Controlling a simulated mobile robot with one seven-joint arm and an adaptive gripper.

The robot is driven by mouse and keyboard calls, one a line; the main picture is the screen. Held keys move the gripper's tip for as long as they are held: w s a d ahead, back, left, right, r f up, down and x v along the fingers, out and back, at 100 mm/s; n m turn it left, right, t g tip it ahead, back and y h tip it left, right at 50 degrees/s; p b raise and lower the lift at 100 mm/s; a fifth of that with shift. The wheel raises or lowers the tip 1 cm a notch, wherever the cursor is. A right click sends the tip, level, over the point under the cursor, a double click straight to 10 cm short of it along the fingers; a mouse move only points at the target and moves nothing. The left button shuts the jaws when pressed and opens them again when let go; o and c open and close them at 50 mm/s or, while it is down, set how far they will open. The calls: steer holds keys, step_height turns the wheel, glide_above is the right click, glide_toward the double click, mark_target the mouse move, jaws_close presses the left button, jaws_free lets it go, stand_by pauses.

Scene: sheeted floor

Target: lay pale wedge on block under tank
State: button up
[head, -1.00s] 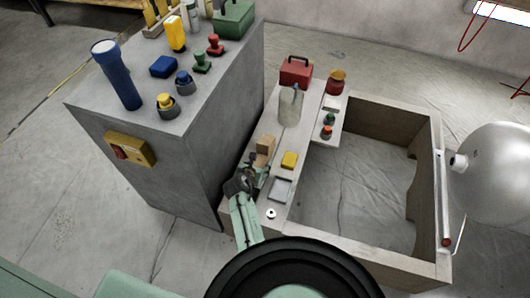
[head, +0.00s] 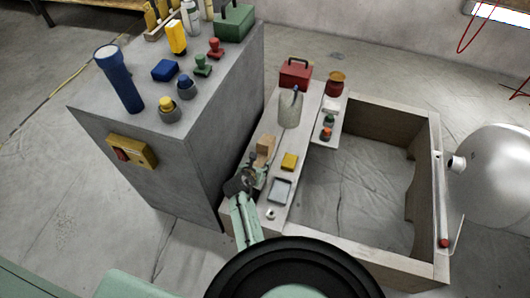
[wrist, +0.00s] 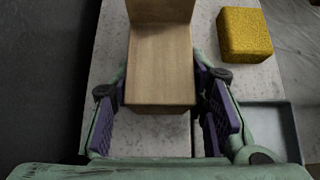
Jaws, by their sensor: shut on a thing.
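A pale tan wooden piece (wrist: 160,65), which I take to be the wedge, lies between my gripper's fingers in the wrist view. It has a long face towards me and a raised part at its far end; I cannot tell whether that is one piece or two. It also shows in the head view (head: 265,147) on a narrow grey board (head: 277,213). My gripper (wrist: 162,98) is shut on its near part; the head view shows the gripper (head: 254,168) just in front of it. The silver tank (head: 495,178) is at the far right. No block shows clearly under it.
A yellow block (wrist: 243,34) sits right of the held piece, with a grey tray (head: 280,189) nearer. A cylindrical container (head: 290,108), red box (head: 295,73) and red jar (head: 335,83) stand farther back. A tall grey cabinet (head: 150,160) rises close on the left.

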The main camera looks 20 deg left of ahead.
mark_target(260, 158)
steer(key=shift+r+p, duration=2)
steer(key=shift+p, duration=0.05)
